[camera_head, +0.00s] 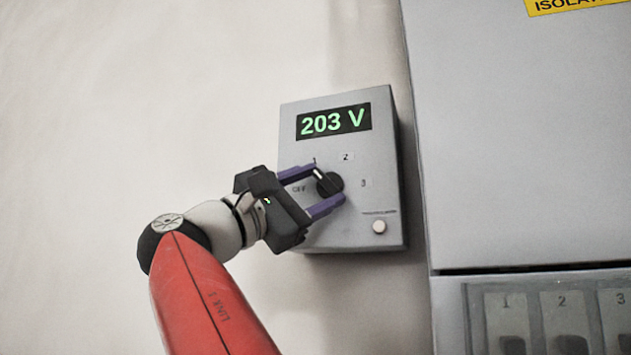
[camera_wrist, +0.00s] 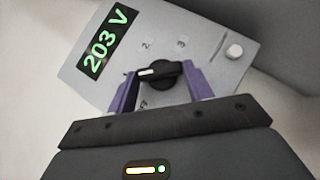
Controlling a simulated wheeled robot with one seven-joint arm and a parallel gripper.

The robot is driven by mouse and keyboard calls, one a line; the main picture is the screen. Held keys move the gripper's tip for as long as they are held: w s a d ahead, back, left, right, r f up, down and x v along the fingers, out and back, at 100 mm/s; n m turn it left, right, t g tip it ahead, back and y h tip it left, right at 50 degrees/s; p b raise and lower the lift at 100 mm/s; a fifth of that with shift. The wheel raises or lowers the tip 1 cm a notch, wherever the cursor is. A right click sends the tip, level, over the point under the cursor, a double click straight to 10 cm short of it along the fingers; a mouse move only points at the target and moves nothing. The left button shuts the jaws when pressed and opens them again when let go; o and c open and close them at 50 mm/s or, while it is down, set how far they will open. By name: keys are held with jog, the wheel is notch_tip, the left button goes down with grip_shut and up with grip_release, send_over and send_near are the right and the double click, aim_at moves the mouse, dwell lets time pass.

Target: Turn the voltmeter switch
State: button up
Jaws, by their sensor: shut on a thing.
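The voltmeter (camera_head: 365,217) is a grey box on the wall with a green display (camera_head: 334,121) reading 203 V. Its switch (camera_head: 328,184) is a round black knob with a white mark, among labels OFF, 1, 2 and 3. In the head view the white mark points up and left, toward 1. My gripper (camera_head: 320,190) reaches in from the left, its purple fingers on either side of the knob. In the wrist view the fingers (camera_wrist: 161,85) are shut on the black switch (camera_wrist: 158,73), and the display (camera_wrist: 105,42) also reads 203 V.
A round white button (camera_head: 379,227) sits at the voltmeter's lower right. A large grey cabinet (camera_head: 520,150) stands close to its right, with a panel of numbered switches (camera_head: 560,320) below. The wall to the left is bare.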

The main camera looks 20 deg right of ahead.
jog(key=shift+m, duration=0.5)
jog(key=o, duration=1)
jog(key=shift+a, duration=0.15)
jog(key=b+v, duration=0.1)
jog(key=v, duration=0.6)
jog(key=shift+a, duration=0.4)
jog(key=shift+s, duration=0.1)
